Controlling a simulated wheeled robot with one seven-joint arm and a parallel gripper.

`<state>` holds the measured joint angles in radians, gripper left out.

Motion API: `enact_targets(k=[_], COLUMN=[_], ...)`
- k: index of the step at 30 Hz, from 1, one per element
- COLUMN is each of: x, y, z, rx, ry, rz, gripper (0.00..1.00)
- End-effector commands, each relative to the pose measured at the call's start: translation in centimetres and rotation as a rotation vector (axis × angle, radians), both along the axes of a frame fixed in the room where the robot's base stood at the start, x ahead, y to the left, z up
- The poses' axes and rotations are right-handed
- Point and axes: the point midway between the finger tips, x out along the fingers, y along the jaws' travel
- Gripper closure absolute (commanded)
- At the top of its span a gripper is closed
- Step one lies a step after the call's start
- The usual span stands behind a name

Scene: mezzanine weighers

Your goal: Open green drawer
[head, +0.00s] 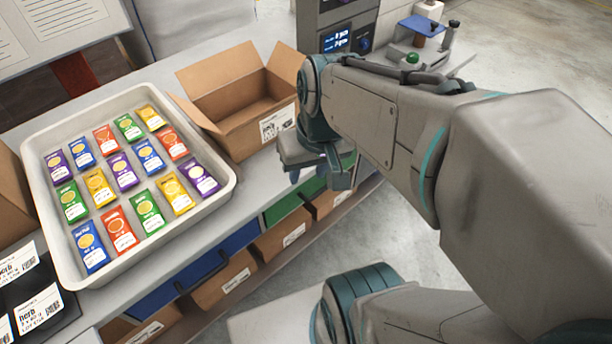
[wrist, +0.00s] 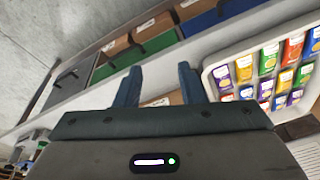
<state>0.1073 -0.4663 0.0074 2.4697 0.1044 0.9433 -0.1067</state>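The green drawer (head: 283,208) is in the front of the bench, right of the blue drawer, partly hidden behind my gripper in the head view. It also shows in the wrist view (wrist: 156,44), with a dark bar handle (wrist: 127,57) on its front. It looks closed, level with its neighbours. My gripper (head: 314,174) is above and in front of the bench edge near the green drawer. In the wrist view the two blue fingers (wrist: 158,86) are spread apart with nothing between them. The fingers appear apart from the handle.
The blue drawer (head: 190,270) is left of the green one. Cardboard boxes (head: 226,283) sit on a shelf below. On the bench are a white tray (head: 62,252) of colourful packets and an open carton (head: 237,125). The floor (head: 400,235) before the bench has free room.

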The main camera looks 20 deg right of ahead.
Motion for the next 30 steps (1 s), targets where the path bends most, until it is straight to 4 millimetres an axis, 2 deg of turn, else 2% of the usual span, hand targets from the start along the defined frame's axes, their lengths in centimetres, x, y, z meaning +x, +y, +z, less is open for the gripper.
enact_targets(k=[1,3,8,14,20,25,30], x=[0.4,0.9,2.5,4.7,6.9,8.4,8.8], y=[-0.4,-0.7,-1.7,-4.1,-8.0,-12.5,-17.3], z=[-2.4,-4.5,-9.1,-14.7,-20.3,-25.4,-30.2], rx=[0.04,0.108,0.297,0.571,0.853,1.071,1.224], ry=[0.057,0.123,0.232,0.275,0.203,0.052,-0.142], rz=[-0.02,-0.036,-0.077,-0.155,-0.256,-0.36,-0.469], gripper=[0.64,0.64,0.64,0.64,0.64,0.64,0.64])
